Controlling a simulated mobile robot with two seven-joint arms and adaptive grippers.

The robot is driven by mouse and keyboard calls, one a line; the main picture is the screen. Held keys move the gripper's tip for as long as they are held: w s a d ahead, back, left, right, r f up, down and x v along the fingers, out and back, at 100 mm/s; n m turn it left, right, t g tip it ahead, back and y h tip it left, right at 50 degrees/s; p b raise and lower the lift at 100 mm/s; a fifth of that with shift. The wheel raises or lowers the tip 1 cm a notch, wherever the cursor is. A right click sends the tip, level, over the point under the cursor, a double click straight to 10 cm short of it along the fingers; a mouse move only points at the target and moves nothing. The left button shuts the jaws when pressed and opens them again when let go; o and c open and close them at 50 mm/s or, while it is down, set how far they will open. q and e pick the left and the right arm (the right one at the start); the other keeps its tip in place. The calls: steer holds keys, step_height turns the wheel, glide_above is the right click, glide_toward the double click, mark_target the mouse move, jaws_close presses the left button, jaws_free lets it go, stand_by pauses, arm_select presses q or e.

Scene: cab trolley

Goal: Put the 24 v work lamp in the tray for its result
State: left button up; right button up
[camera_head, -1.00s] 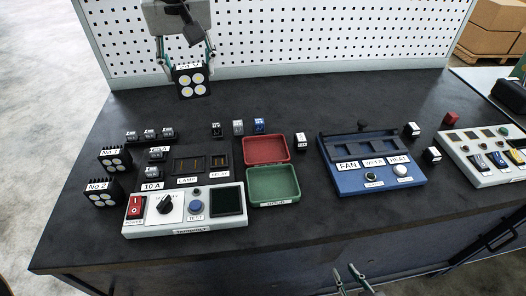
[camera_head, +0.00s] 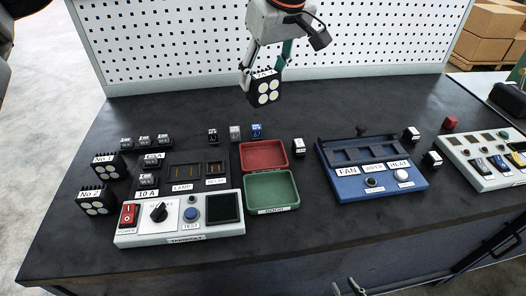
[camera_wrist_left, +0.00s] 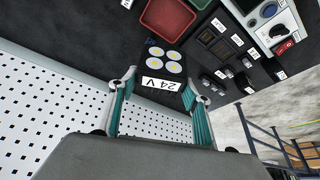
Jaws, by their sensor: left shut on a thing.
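My left gripper (camera_head: 265,68) is shut on the 24 V work lamp (camera_head: 268,95), a black block with several round white-yellow lights. It holds the lamp above the back of the table, behind the trays. The lamp (camera_wrist_left: 166,60) and its 24 V label also show in the left wrist view. The red tray (camera_head: 246,165) and the green tray (camera_head: 250,203) stand together at the table's middle, red behind green; the green one's front label seems to read GOOD. Both look empty. My right gripper (camera_head: 346,288) is at the bottom edge, open and apparently empty.
A tester (camera_head: 180,238) with a red power switch, knob and dark screen stands left of the green tray, with lamp and relay sockets (camera_head: 184,176) behind it. Lamps No 1 (camera_head: 105,166) and No 2 (camera_head: 96,201) stand at left. A blue fan-heater panel (camera_head: 365,185) stands right.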

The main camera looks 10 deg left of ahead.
arm_select(q)
step_height(320, 180, down, 19)
steer(key=shift+r+b, duration=0.15)
steer(key=shift+b, duration=0.4)
steer(key=o, duration=1.5)
steer(key=shift+f, duration=0.2)
steer(key=shift+o, duration=0.2)
steer(key=v, duration=1.2)
steer(key=shift+r, duration=0.15)
